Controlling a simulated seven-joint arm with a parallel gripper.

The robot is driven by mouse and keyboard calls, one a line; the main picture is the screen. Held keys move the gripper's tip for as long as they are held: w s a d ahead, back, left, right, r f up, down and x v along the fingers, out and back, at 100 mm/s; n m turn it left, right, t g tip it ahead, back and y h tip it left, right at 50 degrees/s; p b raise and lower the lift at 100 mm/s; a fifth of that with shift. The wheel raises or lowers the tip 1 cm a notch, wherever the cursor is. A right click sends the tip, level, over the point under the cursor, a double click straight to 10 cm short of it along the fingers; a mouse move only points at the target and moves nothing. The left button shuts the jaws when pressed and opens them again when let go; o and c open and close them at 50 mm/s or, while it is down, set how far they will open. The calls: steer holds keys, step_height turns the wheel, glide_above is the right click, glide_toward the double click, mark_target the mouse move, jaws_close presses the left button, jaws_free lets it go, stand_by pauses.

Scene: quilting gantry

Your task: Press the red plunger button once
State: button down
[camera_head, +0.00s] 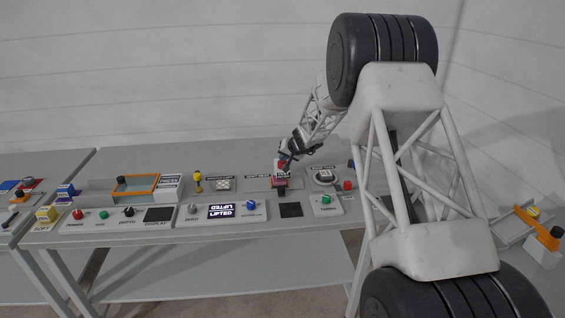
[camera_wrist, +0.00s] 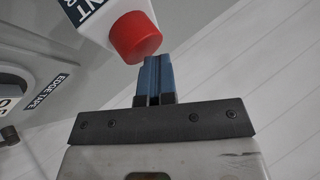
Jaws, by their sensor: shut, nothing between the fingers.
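A red plunger button (camera_wrist: 135,37) is a round cap on the side of a white box (camera_wrist: 100,14) with a partly cut-off label. My gripper (camera_wrist: 152,62) has its two blue fingers shut together with nothing between them. The fingertips are right beside the red cap's lower edge in the wrist view; I cannot tell whether they touch it. In the head view my gripper (camera_head: 287,160) is over the back middle of the table, at the small white box with red on it (camera_head: 281,168). My fingers partly hide that box.
An orange-framed tray (camera_head: 135,187) and yellow knob (camera_head: 197,177) stand left.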

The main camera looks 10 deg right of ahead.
mark_target(284, 162)
steer(key=shift+r, duration=0.75)
steer(key=shift+r, duration=0.25)
steer(key=shift+r, duration=2.35)
steer(key=shift+s, duration=0.1)
steer(key=s+r+n+g, duration=0.1)
steer(key=s+r, duration=0.4)
steer(key=s, duration=0.6)
steer(key=s+r+g+h, duration=0.1)
steer(key=s+r, duration=0.5)
steer(key=s, duration=0.5)
steer(key=s+r+n+g, duration=0.1)
steer(key=s+r, duration=0.4)
steer(key=s, duration=0.7)
steer(key=s+d+f+g+h, duration=0.1)
steer(key=s+d+h, duration=0.1)
steer(key=s, duration=1.6)
steer(key=s+d+f+h, duration=0.2)
steer(key=s, duration=1.7)
steer(key=shift+d+g+h, duration=0.3)
steer(key=shift+d+g, duration=0.1)
